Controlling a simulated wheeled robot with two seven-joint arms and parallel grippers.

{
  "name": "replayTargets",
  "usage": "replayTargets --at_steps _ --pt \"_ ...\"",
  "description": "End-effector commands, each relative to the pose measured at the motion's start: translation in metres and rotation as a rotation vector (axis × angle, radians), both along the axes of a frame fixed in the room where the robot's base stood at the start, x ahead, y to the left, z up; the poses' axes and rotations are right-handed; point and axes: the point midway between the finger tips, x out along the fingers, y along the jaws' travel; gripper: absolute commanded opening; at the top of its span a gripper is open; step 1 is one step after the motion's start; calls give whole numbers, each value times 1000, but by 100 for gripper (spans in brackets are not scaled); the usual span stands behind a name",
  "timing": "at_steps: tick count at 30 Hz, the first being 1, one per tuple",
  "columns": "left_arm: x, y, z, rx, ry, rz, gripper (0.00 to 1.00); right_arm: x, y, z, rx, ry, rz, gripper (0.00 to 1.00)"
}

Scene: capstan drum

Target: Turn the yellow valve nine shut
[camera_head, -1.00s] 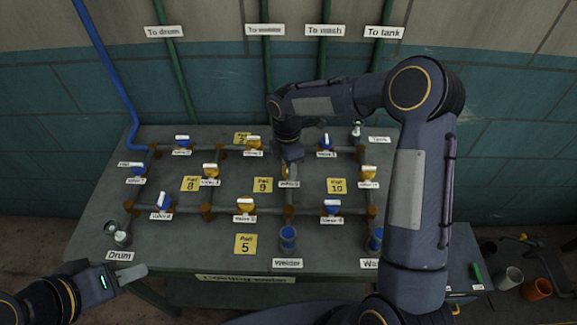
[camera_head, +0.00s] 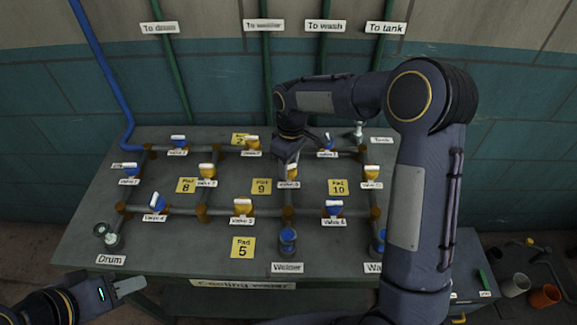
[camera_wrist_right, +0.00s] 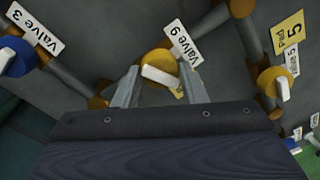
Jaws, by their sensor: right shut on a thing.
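The yellow valve 9 (camera_wrist_right: 153,58) has a round yellow body and a white handle (camera_wrist_right: 160,76). It sits in the middle of the pipe grid, and its label (camera_wrist_right: 186,42) is beside it. In the head view, valve 9 (camera_head: 293,173) is partly hidden by my right gripper (camera_head: 289,160), which reaches down onto it from above. In the wrist view my right gripper (camera_wrist_right: 158,88) has one finger on each side of the valve, shut on it. The handle lies between the fingers, slightly slanted. My left gripper (camera_head: 133,288) is low at the left, in front of the table edge, away from the valves.
Other yellow and blue valves stand close around on the pipes, among them valve 5 (camera_head: 243,207) and a blue valve (camera_head: 334,207). A blue cup-like outlet (camera_head: 288,241) stands in front. The grey table (camera_head: 170,250) has bare room at its front left.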

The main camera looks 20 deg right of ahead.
Motion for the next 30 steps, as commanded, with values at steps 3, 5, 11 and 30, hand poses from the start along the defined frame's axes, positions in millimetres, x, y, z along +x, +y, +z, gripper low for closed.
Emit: replayTargets --at_steps 3,5,11,30 --pt "0 0 -5 0 0 0 36 1 0 1 0 -6 -106 15" --pt "0 0 -6 0 0 0 36 1 0 1 1 -6 -155 15" --pt "0 0 -9 0 0 0 36 1 -1 1 2 -7 -296 15" --pt "0 0 -12 0 0 0 36 1 -2 2 2 -6 -454 15"
